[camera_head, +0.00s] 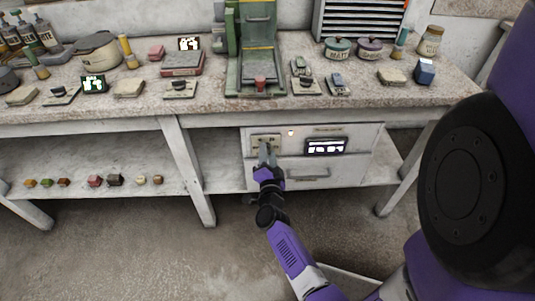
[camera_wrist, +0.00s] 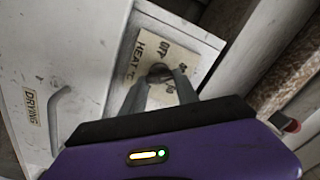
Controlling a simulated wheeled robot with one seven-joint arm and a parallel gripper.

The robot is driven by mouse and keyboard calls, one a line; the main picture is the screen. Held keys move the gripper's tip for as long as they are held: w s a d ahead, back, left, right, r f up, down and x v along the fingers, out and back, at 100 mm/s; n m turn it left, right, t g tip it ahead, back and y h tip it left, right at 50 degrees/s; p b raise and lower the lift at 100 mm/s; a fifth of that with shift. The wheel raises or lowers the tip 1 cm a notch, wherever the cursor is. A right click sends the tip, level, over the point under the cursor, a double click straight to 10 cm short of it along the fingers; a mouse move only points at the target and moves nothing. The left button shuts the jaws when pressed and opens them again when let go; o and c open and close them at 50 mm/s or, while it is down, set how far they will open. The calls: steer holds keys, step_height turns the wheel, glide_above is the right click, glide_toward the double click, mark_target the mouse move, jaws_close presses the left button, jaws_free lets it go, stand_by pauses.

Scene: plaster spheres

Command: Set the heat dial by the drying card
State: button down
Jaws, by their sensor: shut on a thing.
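The heat dial is a dark round knob (camera_wrist: 160,70) on a cream plate (camera_wrist: 150,45) marked HEAT and OFF in the wrist view. My gripper (camera_wrist: 163,80) is shut on the knob, one finger on each side, hiding part of the plate. In the head view the plate (camera_head: 259,138) is at the upper left of the white cabinet front, with my gripper (camera_head: 267,152) against it. A black-framed panel with pale marks (camera_head: 326,146) is right of it, perhaps the drying card; its marks are unreadable. A label reading DRYING (camera_wrist: 32,107) is on the cabinet in the wrist view.
A drawer handle (camera_head: 308,177) is below the dial. A small light (camera_head: 291,133) glows right of the plate. The workbench (camera_head: 225,112) overhangs the cabinet, holding a green press (camera_head: 233,45), pots and plates. Small coloured blocks line the lower shelf (camera_head: 110,165).

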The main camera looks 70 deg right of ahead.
stand_by(0.3)
steer(key=c, duration=0.9)
jaws_free()
steer(key=shift+v, duration=3.9)
